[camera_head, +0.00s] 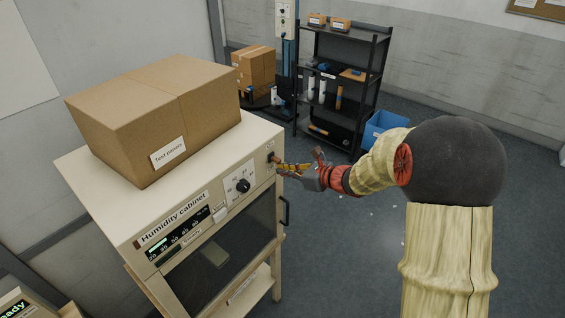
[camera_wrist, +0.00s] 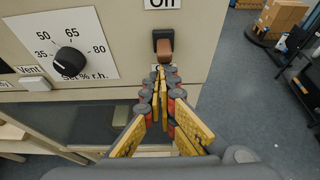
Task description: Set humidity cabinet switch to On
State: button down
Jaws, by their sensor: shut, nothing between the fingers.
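The humidity cabinet (camera_head: 160,228) is a cream box on a stand at the left in the head view. Its switch (camera_wrist: 164,46), a brown lever on a dark mount, is at the top right of the front panel. In the wrist view the lever sticks out toward the camera and sits low on its mount. A label above it is cut off by the picture edge; one below is mostly hidden by my fingers. My gripper (camera_wrist: 161,72) is shut and empty, its fingertips just under the lever. I cannot tell if they touch it. The head view shows my gripper (camera_head: 281,168) at the panel's right end.
A round dial (camera_wrist: 68,60) is left of the switch, with a vent button (camera_wrist: 35,84) below it. A door handle (camera_head: 285,211) juts from the cabinet's right. A cardboard box (camera_head: 155,110) sits on top. A dark shelf (camera_head: 341,85) and blue bin (camera_head: 380,128) stand behind.

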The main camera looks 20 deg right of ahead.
jog(key=shift+s+r+g+h+p, duration=0.1)
jog(key=shift+r+g+h+p, duration=0.35)
jog(key=shift+p, duration=0.55)
